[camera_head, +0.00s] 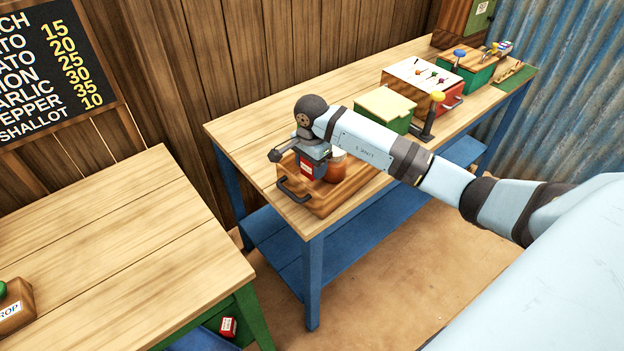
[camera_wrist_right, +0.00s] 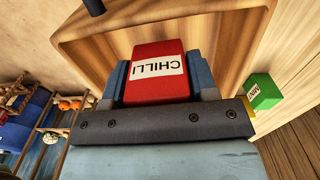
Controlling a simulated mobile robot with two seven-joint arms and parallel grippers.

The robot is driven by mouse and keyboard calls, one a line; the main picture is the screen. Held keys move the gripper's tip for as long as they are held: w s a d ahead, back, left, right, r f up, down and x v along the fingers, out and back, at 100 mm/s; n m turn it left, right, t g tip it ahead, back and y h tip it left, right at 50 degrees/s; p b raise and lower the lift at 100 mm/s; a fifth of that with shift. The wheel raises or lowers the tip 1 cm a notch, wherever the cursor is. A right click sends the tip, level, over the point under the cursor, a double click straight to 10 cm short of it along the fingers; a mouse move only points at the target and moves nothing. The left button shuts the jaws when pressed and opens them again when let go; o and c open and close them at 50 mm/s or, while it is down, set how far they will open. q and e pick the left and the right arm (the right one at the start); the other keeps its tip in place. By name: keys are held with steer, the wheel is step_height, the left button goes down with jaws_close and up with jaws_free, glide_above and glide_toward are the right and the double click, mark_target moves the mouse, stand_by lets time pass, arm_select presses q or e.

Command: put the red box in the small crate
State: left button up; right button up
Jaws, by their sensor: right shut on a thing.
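The red box (camera_head: 308,168), with a white label, is between the fingers of my right gripper (camera_head: 311,160) in the head view. In the right wrist view the red box (camera_wrist_right: 158,72) shows its label, CHILLI, and a finger of the right gripper (camera_wrist_right: 158,85) presses on each side. A small wooden crate (camera_head: 325,207) with a dark handle stands at the near end of the long bench. The gripper and box are over this crate; I cannot tell whether the box touches its floor. The wooden crate (camera_wrist_right: 222,45) also shows behind the box in the wrist view. My left gripper is out of view.
An orange jar (camera_head: 336,168) is just right of the gripper, at the crate. A green MINT box (camera_wrist_right: 262,91) is beside the gripper. Another red box (camera_head: 228,326) sits low under the left table.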

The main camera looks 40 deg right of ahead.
step_height(320, 180, down, 2)
steer(key=shift+f, duration=0.2)
step_height(320, 180, down, 3)
steer(key=shift+f, duration=0.5)
steer(key=shift+f, duration=0.2)
steer(key=o, duration=0.9)
steer(key=shift+o, duration=0.2)
steer(key=shift+r, duration=0.15)
